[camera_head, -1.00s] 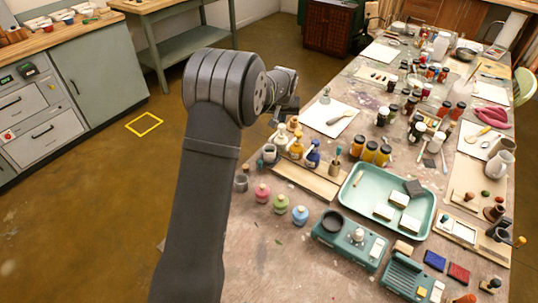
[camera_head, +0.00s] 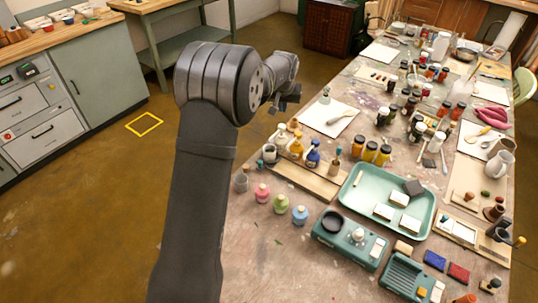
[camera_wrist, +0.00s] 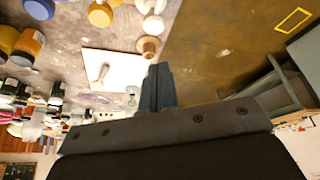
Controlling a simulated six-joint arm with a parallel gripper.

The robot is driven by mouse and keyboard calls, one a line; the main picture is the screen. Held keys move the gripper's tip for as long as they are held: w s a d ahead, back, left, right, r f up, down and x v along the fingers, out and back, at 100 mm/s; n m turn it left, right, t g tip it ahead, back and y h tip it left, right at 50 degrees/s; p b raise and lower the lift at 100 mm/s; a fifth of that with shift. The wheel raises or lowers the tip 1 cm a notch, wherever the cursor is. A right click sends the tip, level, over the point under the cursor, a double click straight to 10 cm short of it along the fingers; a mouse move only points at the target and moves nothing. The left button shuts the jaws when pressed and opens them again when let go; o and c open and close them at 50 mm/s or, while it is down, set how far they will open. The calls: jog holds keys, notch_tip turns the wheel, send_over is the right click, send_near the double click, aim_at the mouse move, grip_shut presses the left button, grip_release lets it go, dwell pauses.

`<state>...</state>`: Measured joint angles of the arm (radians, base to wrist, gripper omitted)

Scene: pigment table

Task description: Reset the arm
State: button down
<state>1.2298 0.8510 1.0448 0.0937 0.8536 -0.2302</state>
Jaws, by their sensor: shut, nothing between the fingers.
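My gripper (camera_head: 287,103) is raised at the left edge of the long work table (camera_head: 280,262), above the floor side and short of the white sheet. It is small and partly turned away in the head view. In the wrist view my gripper's fingers (camera_wrist: 158,88) are together with nothing between them. That view is upside down, with the table to the left and the floor to the right. The fingers touch nothing that I can see.
A mint tray (camera_head: 345,226) with white blocks, a row of bottles (camera_head: 313,155) and a white sheet (camera_head: 322,119) lie on the crowded table. Grey cabinets (camera_head: 95,75) stand at the left. The brown floor (camera_head: 90,210) between is clear, with a yellow square (camera_head: 144,124).

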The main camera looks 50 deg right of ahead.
aim_at(282, 126)
jog(key=shift+r, duration=0.7)
jog(key=shift+f, duration=3.55)
